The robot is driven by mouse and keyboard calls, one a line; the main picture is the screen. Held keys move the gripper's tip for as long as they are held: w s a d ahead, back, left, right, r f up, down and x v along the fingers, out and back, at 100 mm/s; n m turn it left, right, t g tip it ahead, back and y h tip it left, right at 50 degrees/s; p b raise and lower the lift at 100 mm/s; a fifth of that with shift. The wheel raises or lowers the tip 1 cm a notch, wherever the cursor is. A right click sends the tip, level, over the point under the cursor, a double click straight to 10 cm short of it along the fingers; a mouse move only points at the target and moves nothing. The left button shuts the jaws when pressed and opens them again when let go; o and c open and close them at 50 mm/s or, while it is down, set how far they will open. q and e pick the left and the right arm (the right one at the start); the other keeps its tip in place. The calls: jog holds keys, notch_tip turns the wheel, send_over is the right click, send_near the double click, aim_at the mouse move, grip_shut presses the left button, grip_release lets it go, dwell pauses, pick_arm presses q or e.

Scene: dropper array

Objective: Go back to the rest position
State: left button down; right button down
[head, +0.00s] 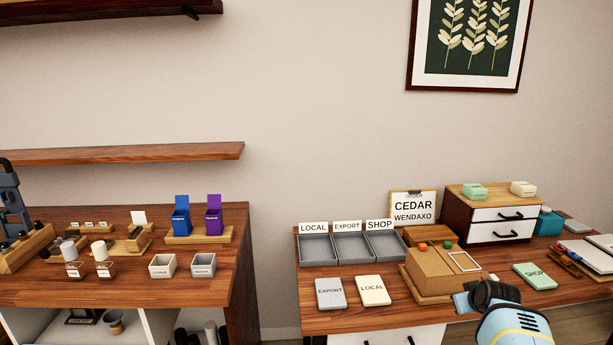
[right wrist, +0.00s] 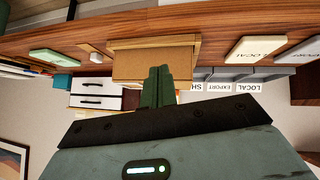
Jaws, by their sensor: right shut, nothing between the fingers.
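My right gripper (head: 462,302) is at the front edge of the right desk, beside the cardboard box (head: 440,268). In the right wrist view, which is upside down, its green fingers (right wrist: 158,88) are together with nothing between them. The box (right wrist: 140,66) shows behind the fingertips; I cannot tell whether they touch it. The box sits closed on a wooden base, with a white-framed label area, a red piece and a green piece on top. My left gripper is in neither view.
On the right desk are grey LOCAL, EXPORT and SHOP trays (head: 318,262), a CEDAR WENDAXO order board (head: 412,209), EXPORT (head: 330,293), LOCAL (head: 373,290) and SHOP (head: 535,276) pads, and a drawer unit (head: 491,223). The left desk (head: 130,284) holds bottles and boxes. A gap separates the desks.

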jog(key=s+a+f+n, duration=0.1)
jog(key=s+a+f, duration=0.4)
jog(key=s+f, duration=0.55)
jog(key=s+a+f, duration=0.4)
jog(key=s+f, duration=0.4)
jog(key=s, duration=0.5)
jog(key=s+a+y, duration=0.1)
jog(key=s+a, duration=0.3)
jog(key=s, duration=0.4)
jog(key=s+a+r+y, duration=0.1)
jog(key=s+a, duration=0.4)
jog(key=s, duration=0.4)
jog(key=s+a+r+y, duration=0.1)
jog(key=s+a, duration=0.3)
jog(key=s, duration=0.4)
jog(key=shift+s+a+t+y, duration=0.15)
jog(key=shift+a+t+y, duration=0.15)
